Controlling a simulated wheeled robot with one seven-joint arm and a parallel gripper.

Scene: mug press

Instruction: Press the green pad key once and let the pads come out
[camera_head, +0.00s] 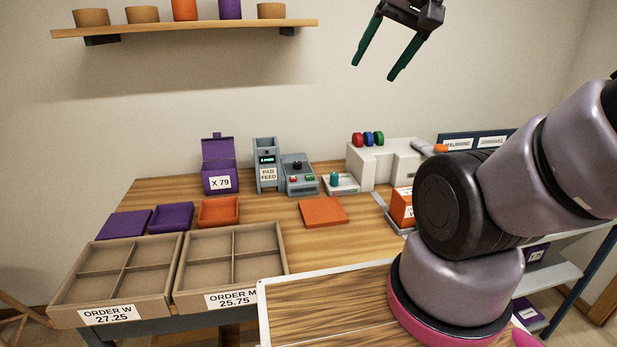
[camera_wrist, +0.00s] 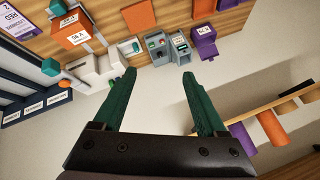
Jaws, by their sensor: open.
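The pad feed (camera_head: 267,178) is a grey upright unit with a small lit display and a label, at the back of the table. Joined to its right is a low grey key box (camera_head: 300,188) with a dark knob on top. A red key (camera_head: 294,179) and the green key (camera_head: 309,179) sit on its front. In the wrist view, upside down, the green key (camera_wrist: 153,45) is left of the red one. My gripper (camera_head: 372,71) is open and empty, high in the air above and right of the key box. It also shows in the wrist view (camera_wrist: 159,75). I see no loose pads.
A purple X 79 box (camera_head: 220,182) stands left of the feed. A white machine (camera_head: 385,165) and small tray with a teal piece (camera_head: 335,179) stand right. Divided order trays (camera_head: 110,270) fill the front left. A shelf (camera_head: 180,29) hangs on the wall.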

